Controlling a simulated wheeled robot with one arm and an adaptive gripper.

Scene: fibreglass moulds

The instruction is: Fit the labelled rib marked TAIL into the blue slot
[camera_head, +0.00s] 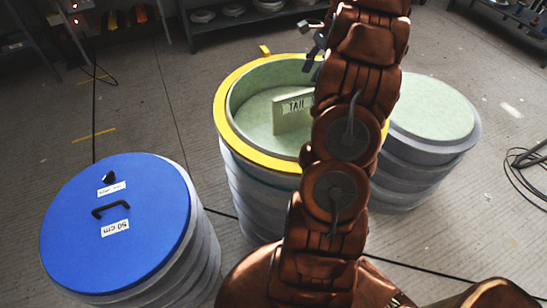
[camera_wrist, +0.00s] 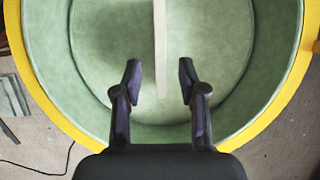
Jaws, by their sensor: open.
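The rib marked TAIL (camera_head: 292,112) is a pale green upright plate with a black-lettered label. It stands inside the round mould with the yellow rim (camera_head: 228,130); my arm hides its right part. In the wrist view the rib (camera_wrist: 160,40) is a narrow pale strip seen from above. My gripper (camera_wrist: 160,76) is open, with one finger on each side of the rib's near end and a gap on both sides. In the head view my gripper (camera_head: 312,58) shows in part beside my arm, above the mould's far rim. I see no blue slot in either view.
A mould with a blue lid (camera_head: 75,226) and black handle stands at the left. Another grey mould with a pale green top (camera_head: 430,105) stands at the right, close to the yellow-rimmed one. Shelves (camera_head: 240,18) line the back. Cables lie on the grey floor.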

